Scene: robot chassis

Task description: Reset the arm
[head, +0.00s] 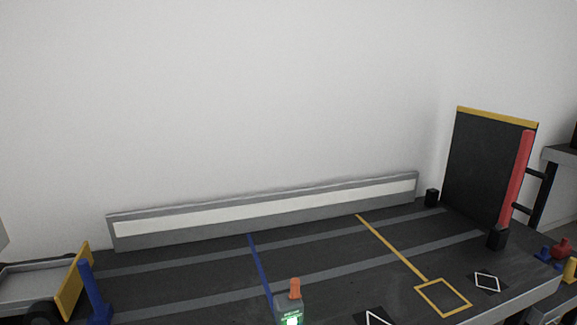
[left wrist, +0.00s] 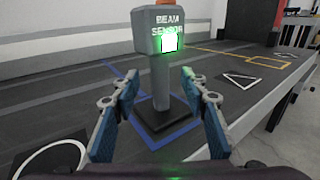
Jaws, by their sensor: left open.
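Beyond the fingertips a grey beam sensor (left wrist: 160,78) with a lit green square stands upright on a black base inside a blue outline on the table. The fingers are on either side of its post in the picture, but I cannot tell that they touch it. In the head view the top of the beam sensor (head: 291,311) with its orange cap shows at the bottom edge. Neither gripper shows in the head view.
The dark table (head: 200,277) has grey, blue and yellow floor lines. A low grey-and-white barrier (head: 270,212) runs along the back wall. A black panel (head: 483,165) with a red post (head: 517,180) stands right. A yellow board (head: 73,283) and blue post (head: 95,293) stand left.

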